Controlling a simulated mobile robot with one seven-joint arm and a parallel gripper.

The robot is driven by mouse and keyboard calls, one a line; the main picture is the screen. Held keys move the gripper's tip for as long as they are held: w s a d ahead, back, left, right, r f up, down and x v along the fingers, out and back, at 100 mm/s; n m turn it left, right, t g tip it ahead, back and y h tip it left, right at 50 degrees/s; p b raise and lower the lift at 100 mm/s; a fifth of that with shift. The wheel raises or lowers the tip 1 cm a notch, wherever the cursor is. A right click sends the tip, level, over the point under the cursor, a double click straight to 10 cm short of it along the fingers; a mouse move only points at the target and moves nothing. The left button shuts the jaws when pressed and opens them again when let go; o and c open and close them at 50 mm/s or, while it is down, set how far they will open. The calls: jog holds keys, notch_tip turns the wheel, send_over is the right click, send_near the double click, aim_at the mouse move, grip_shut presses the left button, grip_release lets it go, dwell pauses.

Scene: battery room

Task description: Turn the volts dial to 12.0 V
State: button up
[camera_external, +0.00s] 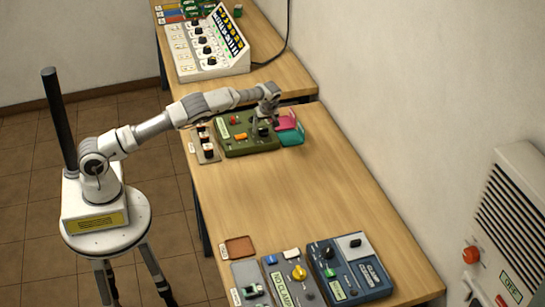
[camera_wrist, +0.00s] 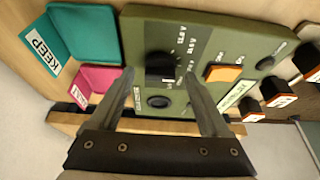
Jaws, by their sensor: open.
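The green charger panel (camera_external: 232,149) lies on the wooden bench below my gripper (camera_external: 266,118). In the wrist view the panel (camera_wrist: 205,28) carries a black dial (camera_wrist: 160,68) with printed volt labels beside it. The label text is too small to read surely, and I cannot tell which mark the dial points at. My gripper (camera_wrist: 159,76) is open, with one finger on each side of the dial. Nothing is held between the fingers. I cannot tell whether they touch the dial.
An orange switch (camera_wrist: 222,73) and a small black knob (camera_wrist: 158,101) sit near the dial. Pink (camera_wrist: 98,78) and teal (camera_wrist: 88,30) trays are beside the panel. A blue unit (camera_external: 350,272) stands at the bench's near end. The bench middle (camera_external: 270,205) is clear.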

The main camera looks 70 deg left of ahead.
jog(key=p+v, duration=0.1)
jog(key=v, duration=1.6)
jog(key=shift+d+r, duration=0.15)
jog(key=shift+r, duration=0.05)
jog(key=s+d+r+m+t+h, duration=0.1)
jog(key=s+d+r+m+h, duration=0.15)
jog(key=s+r, duration=0.65)
jog(key=s+d+r+m+t+h, duration=0.1)
jog(key=s+d+r+m, duration=0.25)
jog(key=s, duration=0.35)
jog(key=s+d+r+m+t+h, duration=0.1)
jog(key=s+d+r+m, duration=0.15)
jog(key=s+d, duration=0.35)
jog(key=s+d+r+m+t, duration=0.15)
jog(key=s+d+m, duration=0.25)
jog(key=s, duration=0.4)
jog(key=s+d+f+m+t+p, duration=0.1)
jog(key=s+d+f+m, duration=0.15)
jog(key=s, duration=0.35)
jog(key=s+d+f+m, duration=0.2)
jog(key=s+m, duration=0.1)
jog(key=s, duration=0.2)
notch_tip(320, 180, down, 28)
jog(key=b, duration=2.8)
jog(key=shift+s, duration=0.25)
